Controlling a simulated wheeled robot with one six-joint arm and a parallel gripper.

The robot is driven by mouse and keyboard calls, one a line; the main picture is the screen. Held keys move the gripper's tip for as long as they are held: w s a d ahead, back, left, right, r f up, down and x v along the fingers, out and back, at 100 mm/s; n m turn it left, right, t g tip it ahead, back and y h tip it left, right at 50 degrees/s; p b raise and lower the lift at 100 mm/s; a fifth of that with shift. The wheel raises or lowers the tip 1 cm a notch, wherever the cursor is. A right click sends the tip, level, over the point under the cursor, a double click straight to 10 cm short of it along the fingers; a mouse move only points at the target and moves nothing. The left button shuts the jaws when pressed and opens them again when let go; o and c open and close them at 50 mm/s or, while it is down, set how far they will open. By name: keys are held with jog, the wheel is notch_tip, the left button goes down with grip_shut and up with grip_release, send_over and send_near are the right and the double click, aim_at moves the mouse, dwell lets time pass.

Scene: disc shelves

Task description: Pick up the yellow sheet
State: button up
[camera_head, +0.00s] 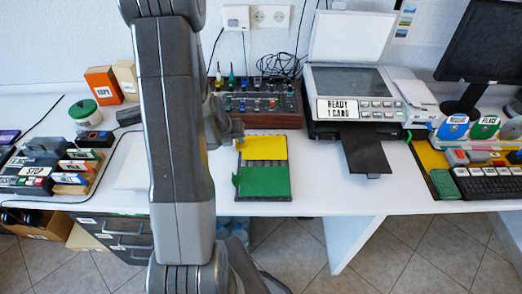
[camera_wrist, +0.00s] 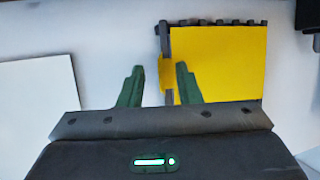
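The yellow sheet (camera_head: 262,148) lies flat on the white desk, at the back part of a dark-edged holder. A green sheet (camera_head: 263,181) is in front of it. In the wrist view the yellow sheet (camera_wrist: 222,62) fills the upper right, and a small yellow tab (camera_wrist: 165,73) sticks out from its left edge. My gripper (camera_wrist: 159,70) is open, with its two green fingers apart. The tab shows between the fingers, nearer the right one, and that finger overlaps the sheet's left edge in the picture. Contact cannot be told. In the head view my arm partly hides the gripper.
A dark control panel (camera_head: 258,104) stands behind the sheets. A printer (camera_head: 350,85) with a black output tray (camera_head: 362,150) is to the right. A flat white pad (camera_wrist: 40,95) lies left of my gripper. Labelled blocks and a keyboard (camera_head: 490,182) sit farther out on both sides.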

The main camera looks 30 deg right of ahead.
jog(key=shift+w+d+f, duration=0.1)
jog(key=shift+f, duration=0.1)
grip_shut()
dwell(0.3)
